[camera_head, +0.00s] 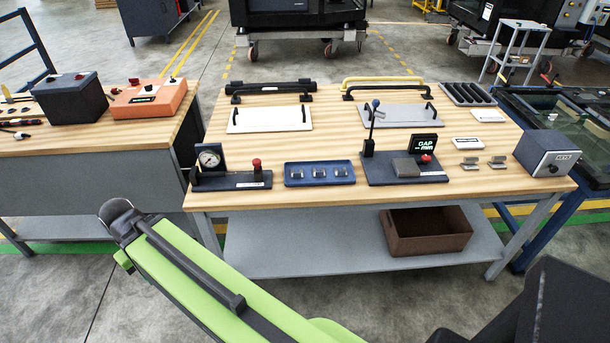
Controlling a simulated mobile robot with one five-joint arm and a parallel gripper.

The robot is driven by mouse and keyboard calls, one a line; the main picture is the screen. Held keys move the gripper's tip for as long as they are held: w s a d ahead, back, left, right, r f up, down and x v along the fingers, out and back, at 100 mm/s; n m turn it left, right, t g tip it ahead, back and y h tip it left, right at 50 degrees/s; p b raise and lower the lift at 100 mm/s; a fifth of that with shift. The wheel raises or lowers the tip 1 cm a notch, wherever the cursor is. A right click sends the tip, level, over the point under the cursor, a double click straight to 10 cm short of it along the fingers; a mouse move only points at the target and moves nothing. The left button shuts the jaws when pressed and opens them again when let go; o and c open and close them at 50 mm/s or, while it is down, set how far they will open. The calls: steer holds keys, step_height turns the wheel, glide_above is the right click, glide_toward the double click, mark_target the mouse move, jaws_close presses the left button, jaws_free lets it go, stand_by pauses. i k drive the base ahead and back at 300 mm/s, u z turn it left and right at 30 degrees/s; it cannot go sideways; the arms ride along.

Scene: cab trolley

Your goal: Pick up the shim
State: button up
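No piece is clearly marked as the shim, and I cannot tell which small part it is. A blue tray (320,183) at the table's front edge holds three small grey metal pieces, the middle one (319,172) among them. Two more small grey metal pieces, a left one (468,163) and a right one (497,162), lie apart on the wood at the right. A grey block (406,168) sits on a dark base with an upright lever and a "GAP" display. My gripper is not in view; my green arm link crosses the lower left.
The wooden table (300,145) also carries a gauge stand (210,158), a white plate (268,119), a grey plate (400,115), a ribbed dark tray (466,94) and a grey box (548,153). A brown bin (426,232) stands on the lower shelf. The table's middle is partly clear.

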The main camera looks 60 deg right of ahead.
mark_target(300, 174)
steer(key=z, duration=0.1)
steer(key=i, duration=1)
steer(key=u, duration=0.1)
